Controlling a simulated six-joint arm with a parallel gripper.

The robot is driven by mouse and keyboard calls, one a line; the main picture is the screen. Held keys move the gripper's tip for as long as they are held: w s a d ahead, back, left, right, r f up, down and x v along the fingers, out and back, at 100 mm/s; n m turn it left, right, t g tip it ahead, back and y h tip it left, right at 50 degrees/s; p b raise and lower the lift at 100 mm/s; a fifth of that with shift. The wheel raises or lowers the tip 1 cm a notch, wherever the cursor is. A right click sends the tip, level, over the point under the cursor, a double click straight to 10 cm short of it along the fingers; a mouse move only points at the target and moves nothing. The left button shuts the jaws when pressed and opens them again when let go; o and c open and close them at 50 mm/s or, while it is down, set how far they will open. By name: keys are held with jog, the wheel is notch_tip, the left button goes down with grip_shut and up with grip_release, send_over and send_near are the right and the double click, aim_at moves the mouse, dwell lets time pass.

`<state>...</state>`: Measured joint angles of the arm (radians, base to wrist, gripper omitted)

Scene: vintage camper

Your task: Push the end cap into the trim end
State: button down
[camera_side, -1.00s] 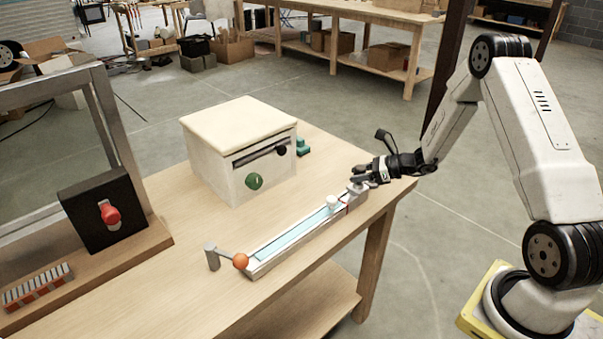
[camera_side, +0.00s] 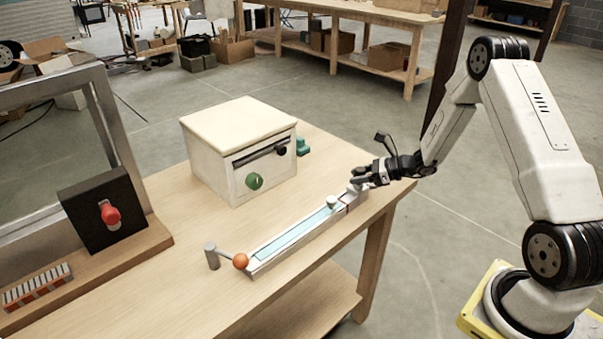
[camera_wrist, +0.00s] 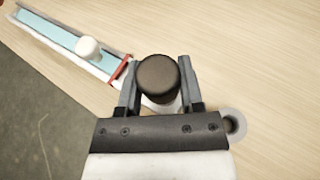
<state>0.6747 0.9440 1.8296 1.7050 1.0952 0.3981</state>
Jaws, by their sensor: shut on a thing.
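The trim (camera_side: 295,235) is a long pale channel with a light blue strip, lying diagonally on the wooden table; it also shows at the upper left in the wrist view (camera_wrist: 62,36). A red edge (camera_wrist: 122,70) marks its near end. My gripper (camera_wrist: 158,82) is shut on a dark brown round knob (camera_wrist: 158,76), seemingly the end cap's grip, just beyond that red edge. A pale base shows partly below the knob; my fingers hide much of it. In the side view my gripper (camera_side: 362,180) is low at the trim's right end. Whether cap and trim touch is unclear.
A white knob (camera_side: 332,202) stands on the trim near its right end. An orange-balled lever (camera_side: 240,261) on a grey post is at the left end. A white box (camera_side: 235,150) stands behind. The table's right edge is close to my gripper.

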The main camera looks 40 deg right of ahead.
jog(key=shift+f, duration=0.3)
jog(key=shift+c, duration=0.7)
grip_release()
jog(key=shift+d, duration=0.1)
jog(key=v, duration=0.7)
jog(key=shift+s+d, duration=0.15)
jog(key=shift+s, duration=0.15)
jog(key=shift+r, duration=0.1)
